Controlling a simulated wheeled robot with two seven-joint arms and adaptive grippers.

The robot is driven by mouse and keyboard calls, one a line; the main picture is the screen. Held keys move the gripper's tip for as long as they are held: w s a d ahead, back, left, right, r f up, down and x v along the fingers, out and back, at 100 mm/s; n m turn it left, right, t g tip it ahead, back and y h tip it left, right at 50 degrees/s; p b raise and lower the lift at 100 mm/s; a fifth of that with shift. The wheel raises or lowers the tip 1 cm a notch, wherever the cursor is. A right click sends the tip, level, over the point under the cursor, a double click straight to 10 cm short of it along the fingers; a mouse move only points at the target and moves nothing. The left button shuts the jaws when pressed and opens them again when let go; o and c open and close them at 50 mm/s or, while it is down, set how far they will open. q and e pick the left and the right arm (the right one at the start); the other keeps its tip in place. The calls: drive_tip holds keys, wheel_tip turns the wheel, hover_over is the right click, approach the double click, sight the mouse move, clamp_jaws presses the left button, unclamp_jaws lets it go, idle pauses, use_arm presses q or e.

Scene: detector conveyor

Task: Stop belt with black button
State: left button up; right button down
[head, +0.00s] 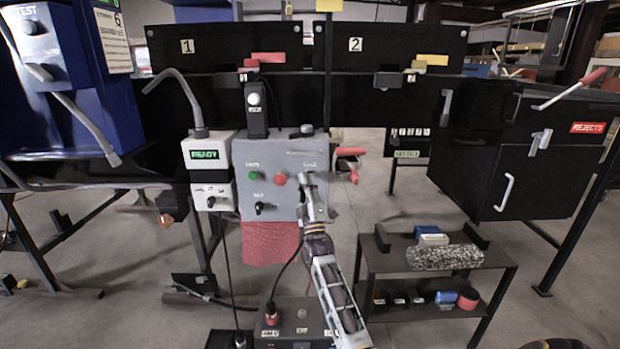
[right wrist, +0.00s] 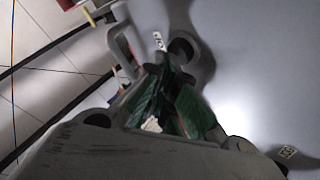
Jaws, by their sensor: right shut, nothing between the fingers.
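The grey control panel (head: 276,203) stands in the middle of the head view. It has a green button (head: 253,176), a red button (head: 280,178) and a black knob (head: 263,208). My right gripper (head: 305,182) is shut and empty, in front of the panel's right part, right of the red button. In the right wrist view its green-padded fingers (right wrist: 168,72) are close to a dark round control (right wrist: 184,48) beside a small label. I cannot tell whether they touch it. In the head view my gripper hides this spot. My left gripper is not in view.
A box with a lit READY sign (head: 204,153) is left of the panel. A red-handled lever (head: 350,152) sticks out at its right. A black low shelf (head: 385,258) with blocks stands at lower right, below the REJECTS cabinet (head: 508,185). Two numbered black panels are behind.

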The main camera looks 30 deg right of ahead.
drive_tip(key=shift+s, duration=0.1)
drive_tip(key=shift+s+a+p, duration=0.4)
drive_tip(key=shift+s+p, duration=0.25)
drive_tip(key=shift+a, duration=0.1)
drive_tip(key=s+p, duration=0.1)
drive_tip(key=s+a+p, duration=0.1)
drive_tip(key=s, duration=0.1)
drive_tip(key=s+a+p, duration=0.1)
drive_tip(key=shift+s+a, duration=0.15)
drive_tip(key=shift+a, duration=0.1)
idle(0.5)
drive_tip(key=shift+f, duration=0.1)
idle(0.7)
